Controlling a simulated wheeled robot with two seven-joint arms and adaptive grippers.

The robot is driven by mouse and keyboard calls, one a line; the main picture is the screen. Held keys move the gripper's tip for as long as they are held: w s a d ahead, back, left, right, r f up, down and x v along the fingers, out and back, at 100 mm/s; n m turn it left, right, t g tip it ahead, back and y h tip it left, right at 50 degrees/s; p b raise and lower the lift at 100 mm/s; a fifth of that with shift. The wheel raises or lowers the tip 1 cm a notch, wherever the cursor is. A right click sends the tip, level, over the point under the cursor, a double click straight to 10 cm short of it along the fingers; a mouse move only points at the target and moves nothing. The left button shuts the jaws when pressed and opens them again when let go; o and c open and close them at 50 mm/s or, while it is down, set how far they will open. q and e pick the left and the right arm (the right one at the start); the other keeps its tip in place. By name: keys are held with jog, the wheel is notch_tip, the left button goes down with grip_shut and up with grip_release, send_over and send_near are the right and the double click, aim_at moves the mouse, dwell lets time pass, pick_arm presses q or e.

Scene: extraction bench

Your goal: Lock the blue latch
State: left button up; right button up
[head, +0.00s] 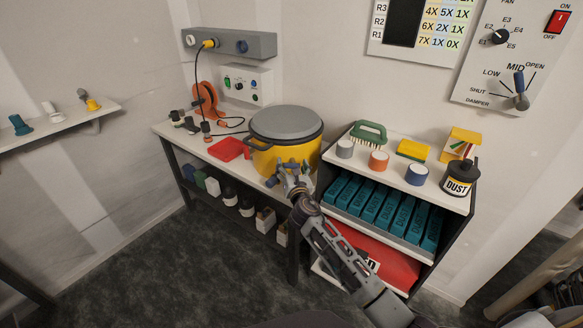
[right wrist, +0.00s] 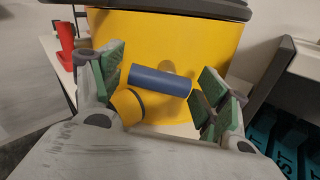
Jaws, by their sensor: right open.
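The yellow drum (head: 283,158) with a grey lid (head: 287,121) stands on the white bench. A blue cylinder (right wrist: 160,82), which looks like the blue latch's handle, sticks out at the drum's front in the right wrist view. A yellow round part with a dark band (right wrist: 127,106) sits just below and left of it. My right gripper (head: 290,178) is at the front of the drum, open. In the right wrist view its green-padded fingers stand on either side of the blue cylinder, with gaps visible. My left gripper is not in view.
A red tray (head: 227,149) lies left of the drum. To the right is a shelf (head: 469,206) with teal boxes (head: 374,199), a green brush (head: 368,133), tape rolls and a DUST container (head: 458,180). A grey rail and a control box (head: 247,84) are on the wall behind.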

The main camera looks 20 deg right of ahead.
jog(key=shift+w, duration=0.3)
jog(key=shift+c, duration=0.6)
jog(key=c, duration=0.9)
